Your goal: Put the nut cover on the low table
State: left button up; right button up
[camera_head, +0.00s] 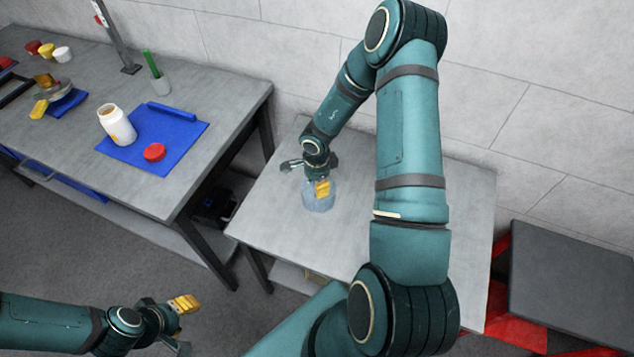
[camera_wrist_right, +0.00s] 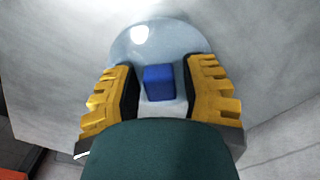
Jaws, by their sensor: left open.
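The nut cover (camera_head: 319,201), a clear round cover, stands on the low table (camera_head: 410,290). In the right wrist view the clear cover (camera_wrist_right: 150,45) shows a blue block-shaped knob (camera_wrist_right: 158,83) on it. My right gripper (camera_wrist_right: 160,88) is open, with its yellow-padded fingers on either side of the knob and a small gap to each. In the head view the right gripper (camera_head: 306,178) is at the top of the cover and hides part of it. My left gripper (camera_head: 186,325) is open and empty above the floor, at the lower left.
A grey workbench (camera_head: 215,95) on the left holds a blue mat (camera_head: 180,130) with a white jar (camera_head: 117,126) and a red lid (camera_head: 154,152). A wall is behind. A dark-topped stand (camera_head: 575,285) is at the right. The low table looks clear around the cover.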

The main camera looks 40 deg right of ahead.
jog(key=shift+r, duration=0.1)
notch_tip(320, 180, up, 12)
jog(key=p, duration=0.4)
jog(key=a+f+n+t, duration=0.3)
jog(key=a+f+n, duration=0.2)
jog(key=a+n, duration=0.7)
jog(key=s+a+n+y, duration=0.2)
jog(key=s+a+n, duration=0.1)
jog(key=a, duration=0.4)
jog(key=s+a+f+n+y, duration=0.1)
jog(key=s+a+n, duration=0.3)
jog(key=a, duration=0.3)
jog(key=shift+s+a+f+n+g+y, duration=0.2)
jog(key=shift+s+a+n+g+y, duration=0.1)
jog(key=shift+s+g+y, duration=0.15)
